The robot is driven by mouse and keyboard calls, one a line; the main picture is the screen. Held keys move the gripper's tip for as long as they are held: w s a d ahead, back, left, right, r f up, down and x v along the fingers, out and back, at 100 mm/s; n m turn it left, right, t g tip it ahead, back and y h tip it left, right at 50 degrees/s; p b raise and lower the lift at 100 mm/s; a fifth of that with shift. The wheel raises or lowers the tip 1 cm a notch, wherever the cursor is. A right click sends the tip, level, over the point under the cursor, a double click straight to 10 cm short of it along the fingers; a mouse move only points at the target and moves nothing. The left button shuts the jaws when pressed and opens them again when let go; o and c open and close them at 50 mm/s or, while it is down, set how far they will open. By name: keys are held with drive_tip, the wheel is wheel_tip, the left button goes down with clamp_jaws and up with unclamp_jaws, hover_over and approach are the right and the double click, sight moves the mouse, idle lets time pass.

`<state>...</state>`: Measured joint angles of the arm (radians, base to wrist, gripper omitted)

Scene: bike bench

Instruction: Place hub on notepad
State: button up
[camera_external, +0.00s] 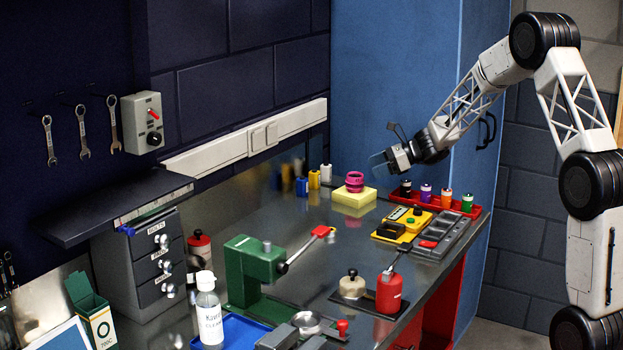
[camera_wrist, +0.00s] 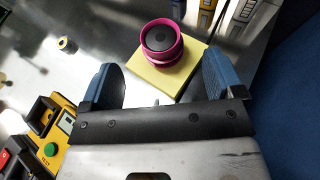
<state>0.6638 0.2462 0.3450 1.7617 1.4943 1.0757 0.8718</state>
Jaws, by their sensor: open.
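The hub (camera_external: 354,181) is a short magenta spool-like part with a dark centre. It rests upright on the pale yellow notepad (camera_external: 353,200) toward the back of the steel bench. The wrist view shows the hub (camera_wrist: 161,42) on top of the notepad (camera_wrist: 160,82), nearer one side of the pad. My gripper (camera_external: 378,160) is above the bench, up and to the right of the hub and apart from it. In the wrist view my gripper (camera_wrist: 165,80) has its two blue fingers wide apart with nothing between them.
A red tray (camera_external: 462,208) with several capped bottles and a yellow tester (camera_external: 402,226) stand right of the notepad. A green press (camera_external: 250,270) is at the front left.

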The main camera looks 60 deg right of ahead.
idle(0.4)
drive_tip(key=s+a+r+n+g, duration=0.2)
drive_tip(key=s+a+r+n, duration=0.3)
drive_tip(key=a, duration=0.5)
drive_tip(key=s+a+r+n+g, duration=0.2)
drive_tip(key=s+a+n+g, duration=0.15)
drive_tip(key=s+a, duration=0.5)
drive_tip(key=s+a+r+n+g, duration=0.2)
drive_tip(key=s+a+r+n, duration=0.3)
drive_tip(key=a, duration=0.6)
drive_tip(key=s+a+n+h, duration=0.3)
drive_tip(key=s+n, duration=0.4)
drive_tip(key=s, duration=0.7)
drive_tip(key=s+a+f+n+g+h, duration=0.1)
drive_tip(key=s+a+n+h, duration=0.3)
drive_tip(key=s, duration=0.9)
drive_tip(key=shift+s+a+f+n+h, duration=0.15)
drive_tip(key=shift+s+a+n+h, duration=0.2)
drive_tip(key=shift+a+n, duration=1.45)
drive_tip(key=shift+d+n, duration=0.45)
drive_tip(key=shift+d, duration=0.05)
